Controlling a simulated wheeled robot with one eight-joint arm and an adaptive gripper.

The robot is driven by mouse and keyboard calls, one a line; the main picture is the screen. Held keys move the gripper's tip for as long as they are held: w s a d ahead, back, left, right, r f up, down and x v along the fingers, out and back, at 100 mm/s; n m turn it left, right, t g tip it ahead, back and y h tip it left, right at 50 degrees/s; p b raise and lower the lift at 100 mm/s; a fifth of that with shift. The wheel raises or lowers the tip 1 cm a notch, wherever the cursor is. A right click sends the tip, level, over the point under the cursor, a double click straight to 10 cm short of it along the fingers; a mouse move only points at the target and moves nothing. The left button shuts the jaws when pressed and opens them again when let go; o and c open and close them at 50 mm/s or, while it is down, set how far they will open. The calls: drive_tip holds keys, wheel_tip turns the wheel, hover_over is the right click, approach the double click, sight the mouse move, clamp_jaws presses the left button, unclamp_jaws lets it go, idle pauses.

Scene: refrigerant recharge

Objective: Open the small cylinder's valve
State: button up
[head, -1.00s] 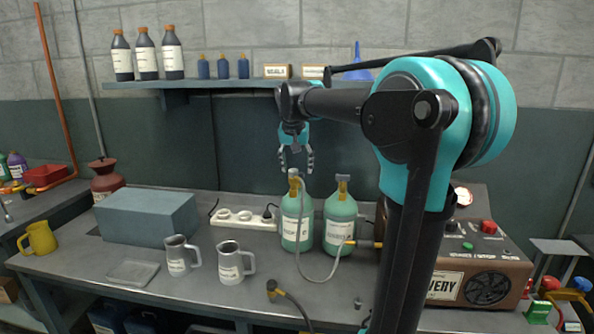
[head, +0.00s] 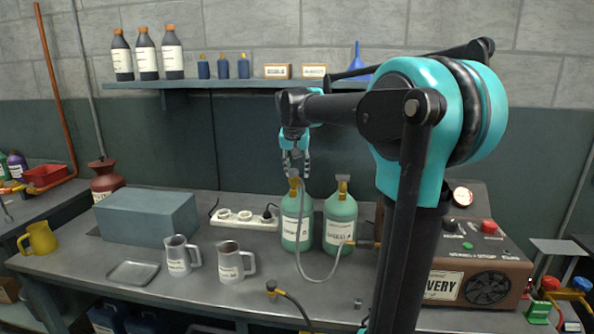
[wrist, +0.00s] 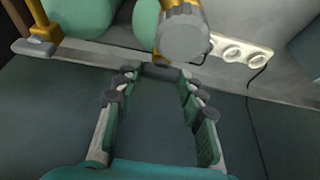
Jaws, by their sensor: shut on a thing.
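Two green cylinders stand side by side on the bench, a left one (head: 297,226) and a right one (head: 339,226). I cannot tell by size which is the small one. My gripper (head: 294,172) points down at the top of the left cylinder, and its fingers are shut on that cylinder's valve handle (wrist: 160,71). In the wrist view the dark handle spans between the fingertips (wrist: 158,80). A round grey fitting (wrist: 184,36) on brass sits just beyond it. A grey hose (head: 319,279) runs from the left cylinder's top to a brass fitting by the right cylinder.
A brown recovery machine (head: 478,268) stands to the right, partly behind my arm. A white power strip (head: 238,219) lies left of the cylinders. Two metal jugs (head: 231,264), a tray (head: 133,273) and a blue-grey box (head: 146,217) are farther left. A shelf (head: 205,83) hangs above.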

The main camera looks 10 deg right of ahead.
drive_tip(key=shift+n, duration=0.3)
drive_tip(key=n, duration=0.1)
drive_tip(key=n+y, duration=0.1)
drive_tip(key=shift+d+n, duration=0.2)
drive_tip(key=shift+n, duration=0.1)
drive_tip(key=n+y, duration=0.2)
drive_tip(key=n, duration=0.2)
drive_tip(key=shift+n, duration=0.3)
drive_tip(key=n+y, duration=0.1)
drive_tip(key=n, duration=0.2)
drive_tip(key=shift+w+d+g, duration=0.1)
drive_tip(key=shift+d+g, duration=0.05)
drive_tip(key=shift+g, duration=0.15)
drive_tip(key=shift+n+g+y, duration=0.5)
drive_tip(key=shift+n+y, duration=0.1)
drive_tip(key=shift+n, duration=1.5)
drive_tip(key=o, duration=1.2)
drive_tip(key=shift+c, duration=0.2)
